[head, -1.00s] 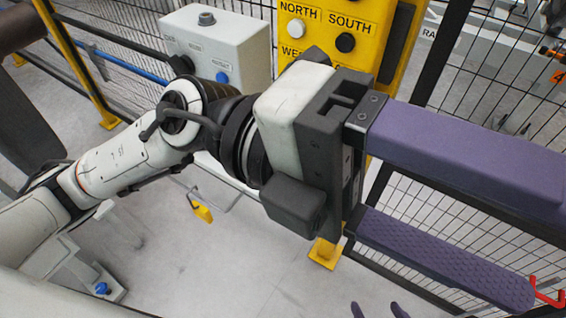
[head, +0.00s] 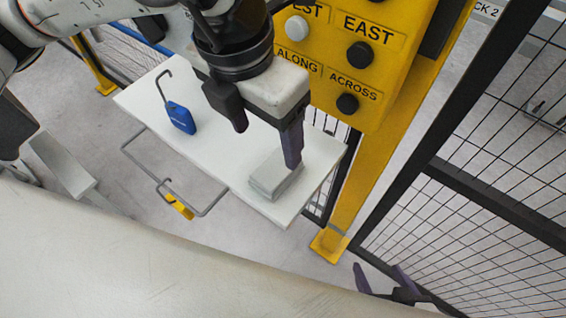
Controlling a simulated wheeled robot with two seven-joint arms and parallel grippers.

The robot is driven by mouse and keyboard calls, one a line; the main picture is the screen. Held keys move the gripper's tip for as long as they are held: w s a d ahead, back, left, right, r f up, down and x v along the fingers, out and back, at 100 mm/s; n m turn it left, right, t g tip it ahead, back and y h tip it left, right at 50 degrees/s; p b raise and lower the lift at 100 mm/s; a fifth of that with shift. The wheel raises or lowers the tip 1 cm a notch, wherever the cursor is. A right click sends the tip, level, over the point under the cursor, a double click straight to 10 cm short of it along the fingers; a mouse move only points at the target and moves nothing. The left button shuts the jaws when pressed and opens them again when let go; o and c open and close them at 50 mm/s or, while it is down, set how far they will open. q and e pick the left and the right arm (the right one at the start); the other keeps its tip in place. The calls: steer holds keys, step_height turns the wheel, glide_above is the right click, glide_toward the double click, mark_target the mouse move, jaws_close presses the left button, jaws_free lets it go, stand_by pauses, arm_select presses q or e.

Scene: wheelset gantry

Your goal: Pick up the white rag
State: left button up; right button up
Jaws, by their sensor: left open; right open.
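The white rag (head: 266,183) is a folded, greyish-white stack lying near the right end of a white shelf (head: 225,150).
A blue padlock (head: 181,117) with a tall shackle lies on the shelf, left of the rag. A yellow padlock (head: 181,207) hangs at a wire loop below. A yellow button panel (head: 385,60) stands close behind my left gripper, and black mesh fencing (head: 470,130) is at right.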

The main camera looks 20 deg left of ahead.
arm_select(q)
glide_above(276, 167)
steer(key=s, duration=0.2)
step_height(276, 167, down, 6)
steer(key=shift+w+a+r, duration=0.15)
steer(key=shift+r, duration=0.1)
steer(key=shift+w+f, duration=0.15)
steer(key=shift+f, duration=0.45)
steer(key=f, duration=0.2)
steer(key=w+f, duration=0.1)
steer(key=f, duration=0.1)
steer(key=shift+f+p, duration=0.15)
steer(key=shift+p, duration=0.15)
arm_select(e)
steer(key=shift+d+f, duration=0.1)
steer(key=shift+f, duration=0.3)
arm_select(q)
steer(key=c, duration=1.2)
steer(key=shift+o, duration=0.2)
arm_select(e)
steer(key=shift+w+r, duration=0.1)
steer(key=shift+r, duration=0.1)
